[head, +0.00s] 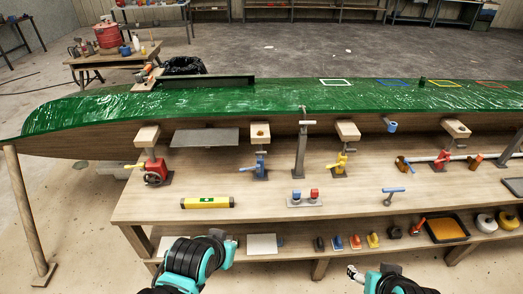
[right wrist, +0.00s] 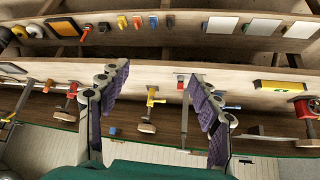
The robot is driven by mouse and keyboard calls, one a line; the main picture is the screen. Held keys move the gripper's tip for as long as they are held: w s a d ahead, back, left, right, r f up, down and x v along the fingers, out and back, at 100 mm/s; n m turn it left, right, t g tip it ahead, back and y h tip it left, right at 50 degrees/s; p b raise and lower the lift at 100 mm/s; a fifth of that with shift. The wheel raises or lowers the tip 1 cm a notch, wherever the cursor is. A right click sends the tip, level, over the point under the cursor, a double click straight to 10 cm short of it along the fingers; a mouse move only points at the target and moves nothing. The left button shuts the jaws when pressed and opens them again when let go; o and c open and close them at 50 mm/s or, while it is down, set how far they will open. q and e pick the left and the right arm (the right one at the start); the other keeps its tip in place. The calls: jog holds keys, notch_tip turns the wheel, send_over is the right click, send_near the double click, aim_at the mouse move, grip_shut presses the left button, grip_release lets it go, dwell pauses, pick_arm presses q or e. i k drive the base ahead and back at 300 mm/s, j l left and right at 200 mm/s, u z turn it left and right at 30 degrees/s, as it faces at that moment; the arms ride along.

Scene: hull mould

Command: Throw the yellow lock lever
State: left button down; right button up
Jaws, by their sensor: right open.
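The yellow lock lever (head: 341,161) is part of a small clamp on a dark foot, standing on the bench top below a wooden pad block (head: 347,131). It also shows in the right wrist view (right wrist: 152,97), beyond and between the fingers. My right gripper (right wrist: 158,72) is open and empty, its purple-padded fingers apart. In the head view only a part of it (head: 356,272) shows at the bottom edge, in front of the bench and well short of the lever. My left arm's black and teal end (head: 195,258) is at lower left; its fingers are hidden.
A grey post (head: 300,145) stands left of the lever. Blue (head: 261,166) and red (head: 153,168) clamps stand further left, a red-handled pipe clamp (head: 440,160) right. The green hull (head: 280,97) overhangs behind. The lower shelf holds several small items. Bench front is partly clear.

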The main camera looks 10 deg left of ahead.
aim_at(142, 165)
jog(key=j+u, duration=0.15)
jog(key=u, duration=1.4)
jog(key=i+z, duration=0.35)
jog(key=i, duration=0.6)
